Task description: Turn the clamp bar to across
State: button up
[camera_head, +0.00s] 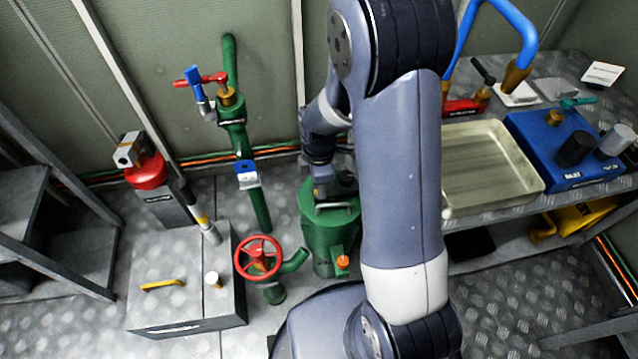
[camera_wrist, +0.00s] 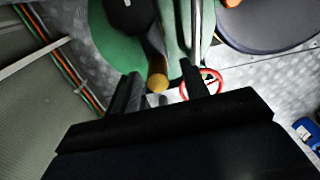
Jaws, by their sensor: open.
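The green canister (camera_head: 318,237) stands on the floor left of my arm, and its green top also fills the upper part of the wrist view (camera_wrist: 107,42). A short bar with a brass-coloured end (camera_wrist: 157,77) lies over the top beside a dark round hub (camera_wrist: 128,14); it looks like the clamp bar. My gripper (camera_wrist: 160,77) is open, with the brass end showing between its two fingers; I cannot tell whether they touch it. In the head view my gripper (camera_head: 324,188) is over the canister top and hides the bar.
A pale handle (camera_head: 335,207) crosses the canister top near my gripper. An orange knob (camera_head: 342,262) sticks out at the canister's front. A red handwheel (camera_head: 258,257) and green pipe (camera_head: 260,207) stand to the left. A bench with a tray (camera_head: 447,208) is at right.

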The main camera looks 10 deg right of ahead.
notch_tip(320, 180, up, 9)
jog(key=shift+f+p, duration=0.1)
jog(key=shift+p, duration=0.75)
jog(key=shift+f, duration=0.1)
notch_tip(320, 180, down, 11)
jog(key=b, duration=0.2)
jog(key=shift+b, duration=0.35)
jog(key=shift+w, duration=0.3)
jog(key=shift+s, duration=0.1)
